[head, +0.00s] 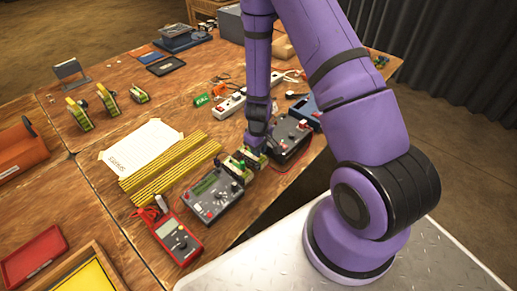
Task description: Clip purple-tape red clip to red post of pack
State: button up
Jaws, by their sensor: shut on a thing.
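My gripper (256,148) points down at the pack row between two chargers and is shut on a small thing. Its fingertips and what they hold are too small and hidden to make out. The packs (236,167), dark with pale yellow and green parts, stand close together just left of and below my gripper. I cannot make out the purple-tape red clip or the red post at this size. A red lead (287,171) loops at the right of the packs, by the dark charger (290,136).
A grey charger (212,196) and a red multimeter (176,238) stand in front. Yellow strips (170,168) and a paper sheet (141,147) lie left. Several more packs (107,100) stand at the back left. A white power strip (230,105) lies behind.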

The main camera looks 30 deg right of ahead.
dwell(0.3)
jog(key=o, duration=0.8)
jog(key=shift+o, duration=1)
jog(key=shift+r, duration=3.7)
